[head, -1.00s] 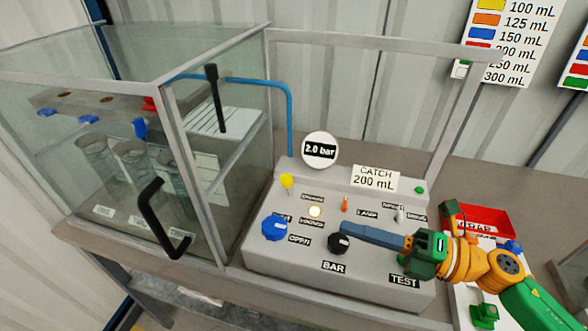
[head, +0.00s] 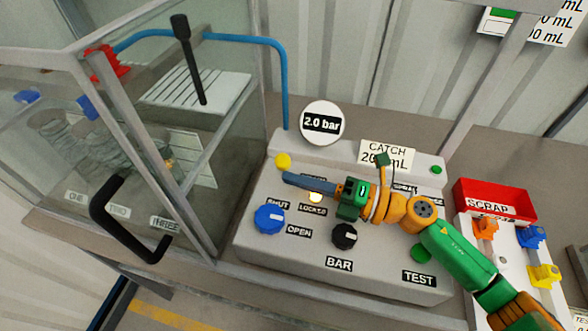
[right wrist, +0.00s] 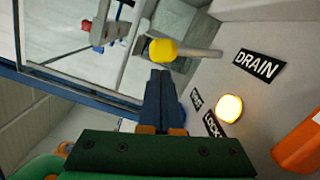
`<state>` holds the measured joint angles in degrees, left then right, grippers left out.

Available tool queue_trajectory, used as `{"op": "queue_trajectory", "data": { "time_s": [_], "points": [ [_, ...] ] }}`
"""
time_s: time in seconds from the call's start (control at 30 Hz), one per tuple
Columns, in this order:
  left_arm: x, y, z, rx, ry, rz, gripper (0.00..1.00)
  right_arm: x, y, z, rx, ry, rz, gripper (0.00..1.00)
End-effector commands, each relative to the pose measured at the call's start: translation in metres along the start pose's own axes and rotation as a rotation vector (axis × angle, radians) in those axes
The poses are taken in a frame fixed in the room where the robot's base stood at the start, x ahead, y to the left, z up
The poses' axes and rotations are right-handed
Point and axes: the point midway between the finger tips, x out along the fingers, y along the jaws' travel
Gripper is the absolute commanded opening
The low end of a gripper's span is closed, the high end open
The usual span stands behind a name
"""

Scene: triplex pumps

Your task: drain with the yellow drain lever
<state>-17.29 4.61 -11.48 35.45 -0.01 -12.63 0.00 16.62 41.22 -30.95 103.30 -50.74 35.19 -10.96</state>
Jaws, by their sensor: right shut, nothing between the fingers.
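The yellow drain lever (head: 283,160) stands at the back left of the grey control panel (head: 300,250). In the right wrist view its yellow knob (right wrist: 163,50) sits on a pale stem, beside the DRAIN label (right wrist: 259,65). My right gripper (head: 287,178) is shut and empty, with its blue fingers just in front of the knob. In the right wrist view the fingertips (right wrist: 161,76) are close below the knob; I cannot tell whether they touch it. My left gripper is out of view.
A blue knob (head: 269,218), a black BAR knob (head: 344,236), a lit lamp (right wrist: 230,107) and an orange lever (right wrist: 298,147) are on the panel. The glass cabinet (head: 215,130) with a black handle (head: 125,220) stands left. A red scrap tray (head: 495,201) is at right.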

Motion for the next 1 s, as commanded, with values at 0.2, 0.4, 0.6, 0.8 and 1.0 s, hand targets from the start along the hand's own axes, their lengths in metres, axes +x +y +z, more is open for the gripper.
{"op": "queue_trajectory", "data": {
  "time_s": [0.2,0.4,0.6,0.8,1.0],
  "points": [
    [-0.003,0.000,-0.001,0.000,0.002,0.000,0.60,0.008,0.000,-0.001,-0.001,0.001,-0.001,0.00],
    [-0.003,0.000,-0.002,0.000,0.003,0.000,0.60,0.008,-0.001,-0.001,0.000,0.001,-0.001,0.00],
    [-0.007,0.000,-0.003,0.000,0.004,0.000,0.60,0.008,0.002,0.002,0.023,0.000,-0.003,0.00],
    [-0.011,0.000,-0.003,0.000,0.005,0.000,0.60,0.008,0.002,0.005,0.064,0.001,-0.007,0.00],
    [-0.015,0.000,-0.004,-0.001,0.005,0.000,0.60,0.009,0.003,0.008,0.097,0.000,-0.010,0.00]
  ]
}}
